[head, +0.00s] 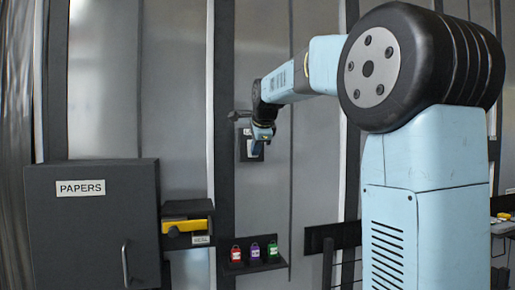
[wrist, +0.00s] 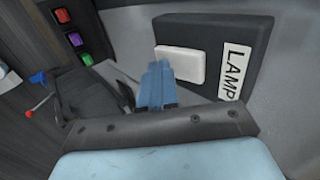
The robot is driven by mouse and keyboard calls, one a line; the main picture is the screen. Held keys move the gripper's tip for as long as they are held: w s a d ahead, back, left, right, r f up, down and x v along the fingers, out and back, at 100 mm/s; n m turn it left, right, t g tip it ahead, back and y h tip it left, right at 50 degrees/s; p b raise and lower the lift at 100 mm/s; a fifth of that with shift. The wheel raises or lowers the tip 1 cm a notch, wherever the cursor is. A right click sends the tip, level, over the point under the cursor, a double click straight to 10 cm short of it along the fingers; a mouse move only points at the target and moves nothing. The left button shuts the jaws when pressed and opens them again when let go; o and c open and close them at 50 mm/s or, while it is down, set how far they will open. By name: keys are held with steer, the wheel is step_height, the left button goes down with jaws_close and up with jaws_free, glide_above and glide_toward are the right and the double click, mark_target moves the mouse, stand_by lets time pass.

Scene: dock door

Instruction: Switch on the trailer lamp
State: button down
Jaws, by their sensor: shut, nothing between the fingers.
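The lamp switch is a white rectangular plate (wrist: 181,65) on a dark box (wrist: 232,60) with a white LAMP label (wrist: 234,72) in the wrist view. In the head view the dark box (head: 243,150) is small on the wall and partly covered by my gripper. My gripper (wrist: 159,68) is shut and empty, its blue fingertips just at the lower left edge of the white plate. I cannot tell whether they touch it. My gripper also shows in the head view (head: 257,150).
A red-knobbed lever (wrist: 30,112) is at far left. In the head view, a PAPERS cabinet (head: 90,225) and a shelf with padlocks (head: 255,267) stand below.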

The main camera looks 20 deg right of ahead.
steer(key=shift+a, duration=0.1)
steer(key=shift+w+f, duration=0.1)
stand_by(0.5)
steer(key=shift+r, duration=0.85)
